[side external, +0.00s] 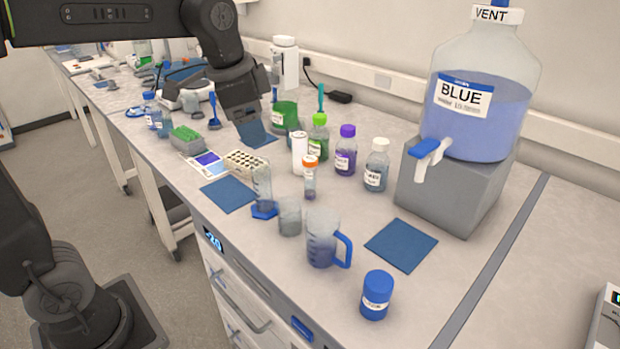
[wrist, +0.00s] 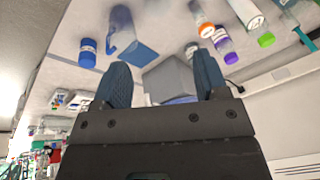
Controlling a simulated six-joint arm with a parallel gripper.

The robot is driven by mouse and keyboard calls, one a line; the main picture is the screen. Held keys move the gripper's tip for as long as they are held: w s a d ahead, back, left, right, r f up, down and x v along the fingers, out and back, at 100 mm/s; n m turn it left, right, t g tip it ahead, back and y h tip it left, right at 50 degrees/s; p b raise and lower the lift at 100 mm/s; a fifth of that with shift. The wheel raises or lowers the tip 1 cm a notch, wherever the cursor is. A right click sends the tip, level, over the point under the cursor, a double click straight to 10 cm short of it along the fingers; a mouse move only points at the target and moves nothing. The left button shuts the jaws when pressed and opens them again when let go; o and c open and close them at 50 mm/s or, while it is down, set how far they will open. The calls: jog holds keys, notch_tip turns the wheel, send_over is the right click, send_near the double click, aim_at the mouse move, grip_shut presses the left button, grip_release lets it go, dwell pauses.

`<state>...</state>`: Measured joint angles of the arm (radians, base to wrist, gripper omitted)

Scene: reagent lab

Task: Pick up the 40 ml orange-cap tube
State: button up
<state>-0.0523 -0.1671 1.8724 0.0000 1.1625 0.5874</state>
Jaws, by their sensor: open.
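The orange-cap tube (side external: 310,185) stands upright on the bench in the side view, a small clear tube with a white label. Its orange cap also shows in the wrist view, where the tube (wrist: 205,25) is near the top, beyond the right finger. My gripper (side external: 243,112) hangs above the bench in the side view, up and left of the tube and apart from it. In the wrist view my gripper (wrist: 161,64) has its two fingers spread, with nothing held between them.
Close around the tube stand a white bottle (side external: 299,153), a purple-cap bottle (side external: 345,158), a green-cap bottle (side external: 319,142), a white-cap bottle (side external: 376,172), a beaker (side external: 289,217) and a graduated cylinder (side external: 262,185). A blue jug (side external: 321,245) stands in front. Bare mat (side external: 402,244) lies right.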

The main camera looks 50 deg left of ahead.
jog(key=w+a+f+m+g, duration=0.15)
jog(key=w+m, duration=0.25)
jog(key=w, duration=0.6)
jog(key=m+g, duration=0.2)
jog(key=m, duration=0.2)
send_over(310, 158)
notch_tip(310, 158, down, 4)
notch_tip(310, 158, down, 14)
jog(key=shift+r, duration=0.1)
jog(key=shift+c, duration=0.2)
jog(key=c, duration=1)
jog(key=shift+o, duration=0.2)
jog(key=shift+r, duration=0.15)
